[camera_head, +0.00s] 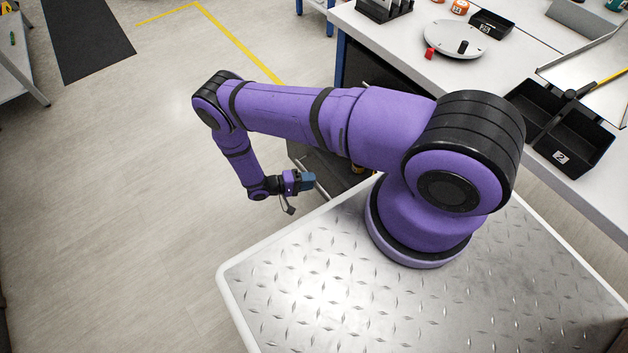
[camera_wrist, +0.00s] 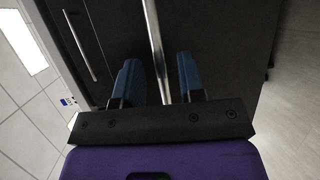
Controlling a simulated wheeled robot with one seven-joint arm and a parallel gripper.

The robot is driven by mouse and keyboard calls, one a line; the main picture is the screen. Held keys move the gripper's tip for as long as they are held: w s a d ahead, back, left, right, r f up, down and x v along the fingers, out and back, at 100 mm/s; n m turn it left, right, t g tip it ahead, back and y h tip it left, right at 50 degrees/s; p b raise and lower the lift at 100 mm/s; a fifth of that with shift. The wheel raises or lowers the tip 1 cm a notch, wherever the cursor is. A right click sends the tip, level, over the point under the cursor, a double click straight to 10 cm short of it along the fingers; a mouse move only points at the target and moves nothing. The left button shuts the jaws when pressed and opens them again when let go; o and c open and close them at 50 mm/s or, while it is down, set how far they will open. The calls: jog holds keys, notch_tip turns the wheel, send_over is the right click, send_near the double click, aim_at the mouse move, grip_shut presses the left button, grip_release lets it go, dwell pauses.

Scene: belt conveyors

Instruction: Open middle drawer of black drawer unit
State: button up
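The black drawer unit (camera_head: 385,85) stands under the white workbench in the head view, largely hidden behind my arm. Its dark front (camera_wrist: 215,40) fills much of the wrist view. A thin metal bar handle (camera_wrist: 152,25) runs between the two blue fingers of my gripper (camera_wrist: 157,68). The fingers are apart, one on each side of the bar, with gaps visible. A second bar handle (camera_wrist: 78,45) is further left. In the head view my gripper (camera_head: 308,181) is low beside the unit; its contact with the handle is hidden there.
A dark grey drawer-like part (camera_head: 322,163) with something yellow shows behind my gripper, partly hidden by my arm. The workbench (camera_head: 400,48) carries a round white turntable (camera_head: 455,35) and black bins (camera_head: 582,150). Open floor (camera_head: 120,190) lies to the left.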

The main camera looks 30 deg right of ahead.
jog(key=v, duration=0.8)
jog(key=shift+a, duration=0.2)
